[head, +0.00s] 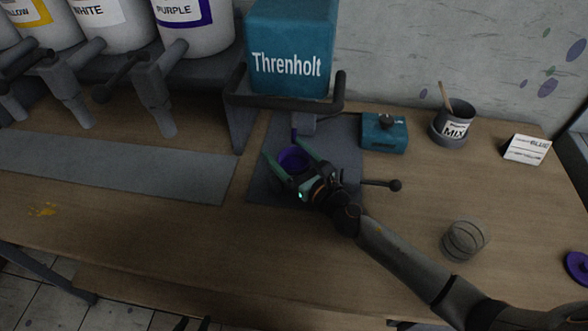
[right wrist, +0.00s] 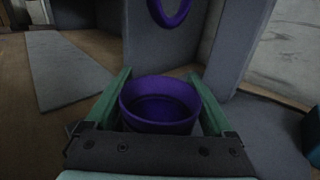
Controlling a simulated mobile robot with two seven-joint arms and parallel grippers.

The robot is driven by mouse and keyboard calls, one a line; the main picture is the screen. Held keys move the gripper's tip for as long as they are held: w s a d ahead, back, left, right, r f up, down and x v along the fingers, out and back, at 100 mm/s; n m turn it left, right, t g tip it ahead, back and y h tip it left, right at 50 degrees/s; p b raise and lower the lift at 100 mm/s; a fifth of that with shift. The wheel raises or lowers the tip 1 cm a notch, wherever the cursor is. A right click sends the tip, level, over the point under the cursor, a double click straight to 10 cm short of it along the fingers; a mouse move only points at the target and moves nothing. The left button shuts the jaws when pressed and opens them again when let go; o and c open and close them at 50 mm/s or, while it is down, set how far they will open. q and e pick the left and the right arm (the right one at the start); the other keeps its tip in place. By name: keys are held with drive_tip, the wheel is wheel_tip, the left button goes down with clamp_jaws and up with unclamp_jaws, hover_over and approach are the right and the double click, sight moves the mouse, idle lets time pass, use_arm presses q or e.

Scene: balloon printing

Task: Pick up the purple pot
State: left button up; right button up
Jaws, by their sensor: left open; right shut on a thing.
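The purple pot (head: 293,160) is a small, open round cup on the grey mat under the Threnholt machine. My right gripper (head: 284,149) reaches in from the right with its green fingers on either side of the pot. In the right wrist view the pot (right wrist: 160,112) sits between the two fingers, which are shut on it. The pot looks upright; its lower part is hidden by the gripper. I cannot tell whether it is clear of the mat. My left gripper is not in view.
The teal Threnholt machine (head: 290,50) stands just behind, with a dark bar in front. A teal box (head: 384,132), MIX pot (head: 453,125), card (head: 526,149), clear ringed cup (head: 464,240) and purple lid (head: 577,266) are to the right. The front left table is mostly clear.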

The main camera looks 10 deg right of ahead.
drive_tip(key=c, duration=0.3)
